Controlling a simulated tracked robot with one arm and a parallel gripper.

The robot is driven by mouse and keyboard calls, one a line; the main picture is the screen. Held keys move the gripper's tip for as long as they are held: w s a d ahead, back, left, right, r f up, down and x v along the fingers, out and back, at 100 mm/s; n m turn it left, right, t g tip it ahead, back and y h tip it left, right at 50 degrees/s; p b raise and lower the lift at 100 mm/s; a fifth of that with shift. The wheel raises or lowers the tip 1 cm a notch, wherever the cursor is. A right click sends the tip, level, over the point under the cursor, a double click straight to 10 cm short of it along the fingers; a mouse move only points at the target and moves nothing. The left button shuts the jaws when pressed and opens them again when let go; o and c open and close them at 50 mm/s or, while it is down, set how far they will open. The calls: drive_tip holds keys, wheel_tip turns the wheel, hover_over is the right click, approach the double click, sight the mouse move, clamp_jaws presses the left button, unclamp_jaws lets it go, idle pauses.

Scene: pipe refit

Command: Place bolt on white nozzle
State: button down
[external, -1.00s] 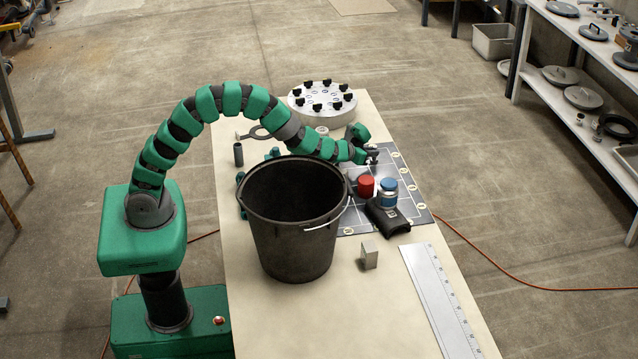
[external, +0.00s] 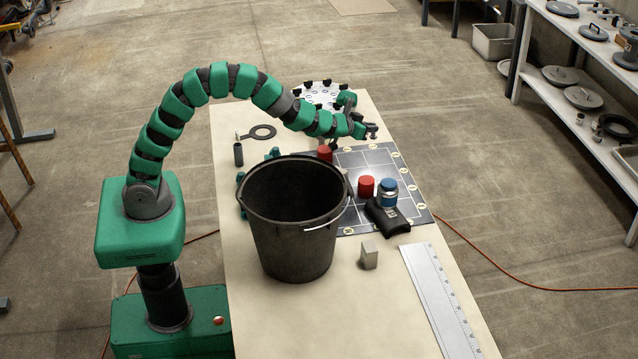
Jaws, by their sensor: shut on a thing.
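My gripper (external: 372,131) is at the end of the green arm, raised above the far part of the dark gridded mat. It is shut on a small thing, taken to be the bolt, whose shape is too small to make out. A round white plate (external: 322,97) with several black knobs lies at the far end of the table, to the left of my gripper and partly hidden by the arm. I cannot clearly make out the white nozzle; a small pale part shows under the arm, just above a red cap (external: 325,153).
A black bucket (external: 293,262) stands at the table's near middle. A second red cap (external: 366,187), a blue-lidded jar (external: 388,192) and a black case (external: 386,215) are on or beside the mat (external: 350,158). A grey block (external: 369,255) and a steel ruler (external: 440,300) lie nearer.

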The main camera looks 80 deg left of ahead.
drive_tip(key=s+a+r+n+g+y+b, duration=0.1)
drive_tip(key=s+a+r+n+g+y, duration=0.15)
drive_tip(key=s, duration=1.25)
drive_tip(key=s+a+r+n+g+y+b, duration=0.1)
drive_tip(key=s+a+n+g+y, duration=0.2)
drive_tip(key=s, duration=1.2)
drive_tip(key=shift+t+h, duration=0.25)
drive_tip(key=shift+t, duration=0.6)
drive_tip(key=w+a+p, duration=0.1)
drive_tip(key=w+a, duration=0.1)
drive_tip(key=w, duration=0.3)
drive_tip(key=w+a+f+p, duration=0.1)
drive_tip(key=w, duration=0.4)
drive_tip(key=w+a+f+p, duration=0.1)
drive_tip(key=w+a, duration=0.1)
drive_tip(key=w, duration=0.3)
drive_tip(key=shift+w+a+f, duration=0.15)
drive_tip(key=shift+w+a, duration=0.1)
drive_tip(key=shift+a, duration=0.1)
drive_tip(key=shift+f+b, duration=0.45)
drive_tip(key=shift+f, duration=1.25)
drive_tip(key=c, duration=1.5)
unclamp_jaws()
drive_tip(key=shift+f, duration=0.1)
drive_tip(key=shift+o, duration=0.2)
